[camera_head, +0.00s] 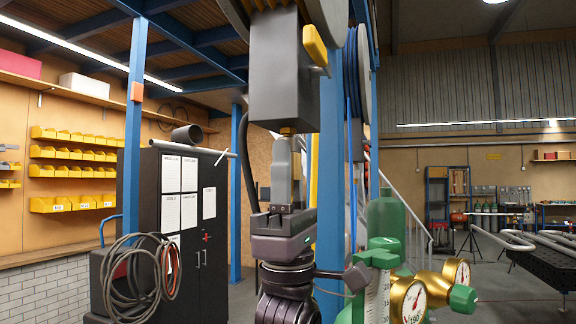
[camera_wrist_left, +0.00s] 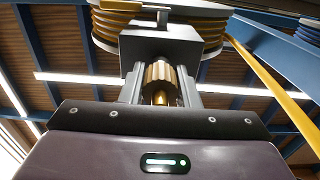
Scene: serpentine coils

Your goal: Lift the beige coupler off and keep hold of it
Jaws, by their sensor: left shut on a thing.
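The beige coupler (camera_wrist_left: 159,76) is a ribbed, brass-toned cylinder with a narrower shiny stem below. It sits directly under a dark grey box (camera_head: 284,70), and its top is hidden against the box. Only a small brass bit of the coupler (camera_head: 288,131) shows in the head view. My left gripper (camera_head: 287,143) points straight up and is shut on the coupler, with one grey finger on each side of it in the left wrist view (camera_wrist_left: 160,82). I cannot tell whether the coupler is still joined to the box. My right gripper is not in view.
A yellow lever (camera_head: 315,45) sticks out of the box's right side. Yellow coils (camera_wrist_left: 110,28) hang above it. Blue posts (camera_head: 330,150) stand close behind. A green cylinder (camera_head: 385,220) and brass gauges (camera_head: 408,300) stand to the right. A black cabinet (camera_head: 150,200) is at left.

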